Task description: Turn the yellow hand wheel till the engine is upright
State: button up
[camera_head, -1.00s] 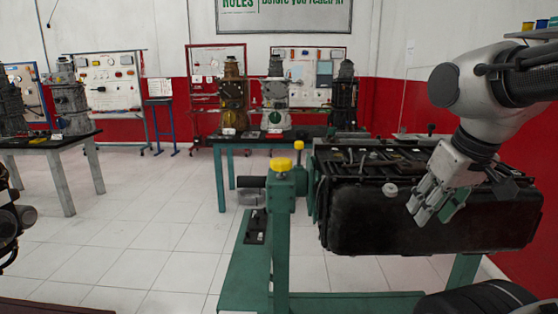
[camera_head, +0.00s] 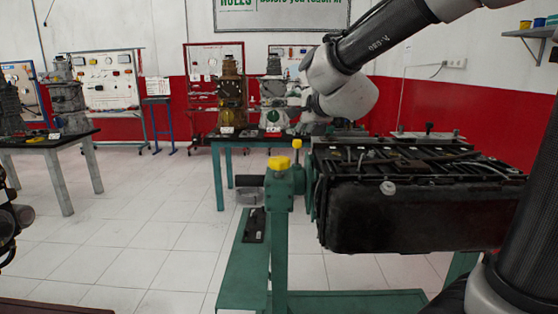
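The engine (camera_head: 420,215) is a long black block held lengthwise, roughly level, on a green stand (camera_head: 280,245). Two yellow parts top the stand's post: a wider, round one (camera_head: 279,163) and a small knob (camera_head: 297,143) behind it. I cannot tell from their shape which is the hand wheel; no larger yellow wheel shows. My arm arches over the engine from the lower right. Its wrist is above and behind the engine's left end. My gripper (camera_head: 314,123) seems to show only as a small grey part below the wrist, mostly hidden; its fingers cannot be made out.
A green table (camera_head: 222,180) with upright engine models stands behind the stand. Another dark-topped table (camera_head: 55,141) with engines is at the left. The tiled floor (camera_head: 140,220) between them is clear. A small wall shelf (camera_head: 530,33) is at the upper right.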

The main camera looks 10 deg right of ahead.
aim_at(285, 156)
jog(key=w+a+f+m+t+h, duration=0.25)
jog(key=w+a+m+h, duration=0.2)
jog(key=w+m, duration=0.4)
jog(key=s+a+f+m+h, duration=0.1)
jog(key=f+m+h, duration=0.1)
jog(key=m, duration=0.3)
jog(key=s+a+f+m+g+h, duration=0.1)
jog(key=f+m+h, duration=0.2)
jog(key=f+m, duration=0.1)
jog(key=s+a+f+m+g+h, duration=0.1)
jog(key=s+a+f+m+h, duration=0.1)
jog(key=m, duration=0.4)
jog(key=shift+f+h, duration=0.45)
jog(key=shift+f, duration=0.1)
jog(key=s+f+m+h, duration=0.1)
jog(key=s+f+m+g+h, duration=0.1)
jog(key=s+m, duration=0.1)
jog(key=s+a+f+m+h, duration=0.1)
jog(key=shift+s+f+m+g, duration=0.2)
jog(key=shift+s+m+g, duration=0.05)
jog(key=shift+m+g, duration=0.1)
jog(key=shift+d+h, duration=0.2)
jog(key=shift+h, duration=0.1)
jog(key=x, duration=0.7)
jog(key=shift+f, duration=0.1)
jog(key=c, duration=1)
